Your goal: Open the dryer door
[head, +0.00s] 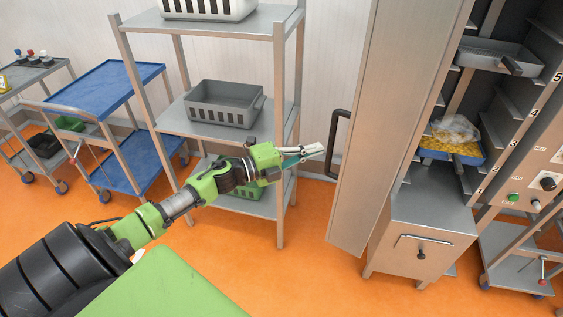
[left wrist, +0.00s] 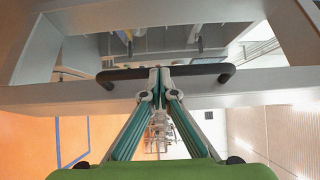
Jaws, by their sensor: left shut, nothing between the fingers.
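The dryer door (head: 371,110) is a tall grey metal panel that stands swung open. The dryer interior (head: 455,110) beside it is exposed, with shelf rails, a metal tray and a blue tray (head: 437,156) holding a yellow load. A black handle (head: 337,145) is on the door's left side; it also spans the left wrist view (left wrist: 205,70). My left gripper (head: 321,149) is shut and empty, its tips close to the handle; in the left wrist view the tips (left wrist: 160,69) overlap the bar. I cannot tell whether they touch it. My right gripper is not in view.
A metal shelf rack (head: 205,27) with a grey crate (head: 224,103) stands behind my left arm. A control panel (head: 540,185) is right of the dryer. Orange floor (head: 300,275) is clear in front.

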